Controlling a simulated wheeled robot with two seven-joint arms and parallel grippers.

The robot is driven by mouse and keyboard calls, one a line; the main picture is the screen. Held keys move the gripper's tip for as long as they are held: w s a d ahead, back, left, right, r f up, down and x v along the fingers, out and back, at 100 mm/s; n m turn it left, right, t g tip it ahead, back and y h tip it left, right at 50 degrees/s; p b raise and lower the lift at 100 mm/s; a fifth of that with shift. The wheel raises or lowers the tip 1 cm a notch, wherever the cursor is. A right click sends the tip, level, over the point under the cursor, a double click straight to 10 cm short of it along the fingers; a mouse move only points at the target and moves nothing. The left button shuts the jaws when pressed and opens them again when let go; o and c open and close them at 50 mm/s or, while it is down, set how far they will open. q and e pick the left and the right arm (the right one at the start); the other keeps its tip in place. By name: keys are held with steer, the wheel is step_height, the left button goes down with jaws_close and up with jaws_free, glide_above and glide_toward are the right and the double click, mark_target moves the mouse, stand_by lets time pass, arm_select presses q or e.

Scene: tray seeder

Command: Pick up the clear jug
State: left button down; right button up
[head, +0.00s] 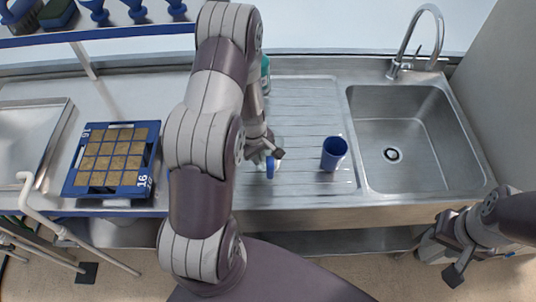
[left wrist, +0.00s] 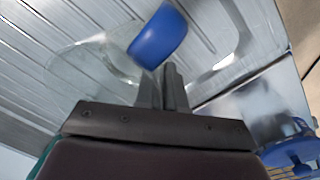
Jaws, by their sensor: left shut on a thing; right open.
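The clear jug (head: 257,158) is on the ribbed drainboard of the sink, mostly hidden by my left arm in the head view. Its blue handle (head: 270,167) shows beside the fingers. In the left wrist view the see-through body (left wrist: 88,62) lies left of the blue handle (left wrist: 158,36). My left gripper (head: 272,155) is shut on the jug, its fingers (left wrist: 165,85) at the handle. I cannot tell whether the jug touches the drainboard. My right gripper (head: 440,262) is open and empty, low in front of the bench at the right.
A blue cup (head: 333,154) stands on the drainboard (head: 310,105) right of the jug. The sink basin (head: 405,115) and tap (head: 420,40) are further right. A blue-framed seed tray (head: 152,165) lies left of my arm. A teal-topped bottle (head: 265,72) stands behind it.

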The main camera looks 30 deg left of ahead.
arm_select(q)
steer(key=shift+w, duration=0.1)
steer(key=shift+r, duration=0.65)
steer(key=shift+r+p, duration=0.3)
steer(key=shift+r, duration=0.6)
steer(key=s+d+r, duration=0.6)
steer(key=s+r, duration=0.2)
steer(key=s, duration=0.2)
steer(key=shift+b, duration=0.4)
